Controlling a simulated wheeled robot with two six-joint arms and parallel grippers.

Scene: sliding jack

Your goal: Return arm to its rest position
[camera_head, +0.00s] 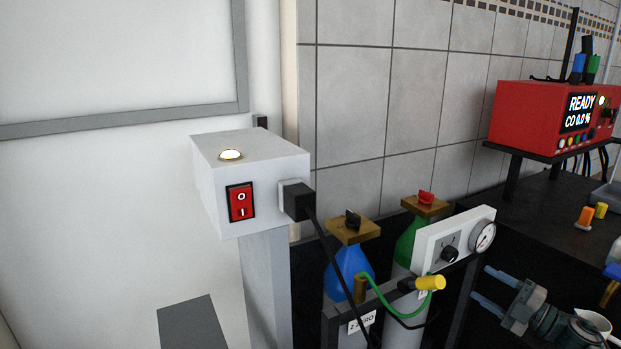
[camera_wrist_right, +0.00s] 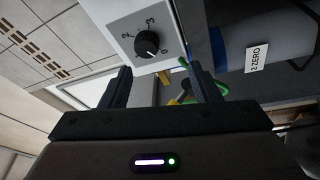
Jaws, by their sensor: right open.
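My right gripper (camera_head: 482,286) is at the lower right of the head view, its two fingers apart and pointing left towards the gas bottle stand. Nothing shows between the fingers; in the right wrist view the gripper (camera_wrist_right: 160,78) is also open and empty. Beyond the fingers there is a white panel (camera_wrist_right: 122,22) with a black dial (camera_wrist_right: 147,44). The same panel (camera_head: 434,254) with its dial (camera_head: 449,254) and a round gauge (camera_head: 482,236) shows in the head view, apart from the gripper. My left gripper is not in view.
A white switch box (camera_head: 212,182) with a red switch and black plug stands on a post. A green hose (camera_head: 386,308) and yellow connector (camera_head: 432,283) are near the gripper. A red analyzer (camera_head: 530,117) reads READY.

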